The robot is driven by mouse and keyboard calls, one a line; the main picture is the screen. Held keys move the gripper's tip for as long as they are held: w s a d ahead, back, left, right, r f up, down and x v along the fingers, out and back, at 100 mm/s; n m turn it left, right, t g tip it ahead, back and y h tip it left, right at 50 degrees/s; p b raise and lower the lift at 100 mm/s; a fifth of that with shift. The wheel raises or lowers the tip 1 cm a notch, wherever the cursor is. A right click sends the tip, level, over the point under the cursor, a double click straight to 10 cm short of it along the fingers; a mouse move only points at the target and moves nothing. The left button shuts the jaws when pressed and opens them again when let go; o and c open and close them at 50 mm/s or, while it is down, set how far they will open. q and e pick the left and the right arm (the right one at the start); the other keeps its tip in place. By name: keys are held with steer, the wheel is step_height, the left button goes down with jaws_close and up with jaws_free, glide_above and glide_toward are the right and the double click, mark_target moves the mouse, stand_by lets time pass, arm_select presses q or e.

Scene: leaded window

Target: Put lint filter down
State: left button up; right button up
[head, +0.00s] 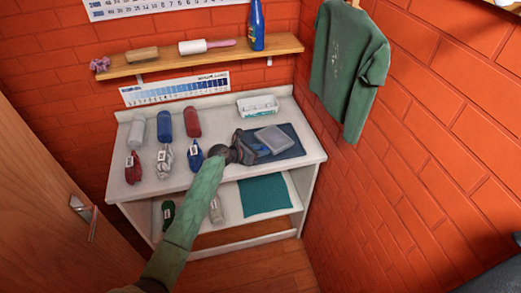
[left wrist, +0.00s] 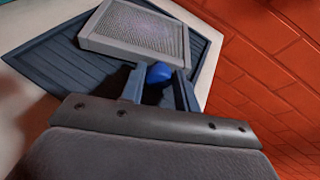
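The lint filter (head: 272,138) is a pale grey, square-framed mesh panel over the dark blue ribbed mat (head: 291,152) on the white table's right side. In the left wrist view, the filter (left wrist: 135,32) has a rounded blue tab (left wrist: 159,73) on its near edge. My left gripper (head: 252,146) reaches the filter's near left side. Its fingers (left wrist: 160,82) stand on either side of the blue tab and appear closed on it. I cannot tell whether the filter's underside touches the mat (left wrist: 62,62). My right gripper is not in view.
Rolled and bundled cloths (head: 163,128) stand on the table's left half. A lower shelf holds a teal cloth (head: 264,196). A green shirt (head: 347,62) hangs by the brick wall. A wooden shelf (head: 220,52) is above.

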arm_select(q)
steer(key=o, duration=0.3)
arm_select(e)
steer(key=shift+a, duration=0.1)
arm_select(q)
steer(key=shift+o, duration=0.2)
steer(key=shift+r, duration=0.1)
steer(key=shift+s+a, duration=0.15)
steer(key=shift+a, duration=0.1)
steer(key=shift+b+v, duration=0.65)
steer(key=shift+v, duration=0.5)
steer(key=b+v, duration=0.2)
steer(key=v, duration=0.6)
steer(key=shift+s+r+b, duration=0.1)
steer(key=shift+b, duration=0.2)
steer(key=shift+s+a+r, duration=0.25)
steer(key=shift+a, duration=0.1)
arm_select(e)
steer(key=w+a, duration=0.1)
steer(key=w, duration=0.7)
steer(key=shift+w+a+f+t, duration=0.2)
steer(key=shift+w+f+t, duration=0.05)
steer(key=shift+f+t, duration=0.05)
arm_select(q)
steer(key=shift+s, duration=0.1)
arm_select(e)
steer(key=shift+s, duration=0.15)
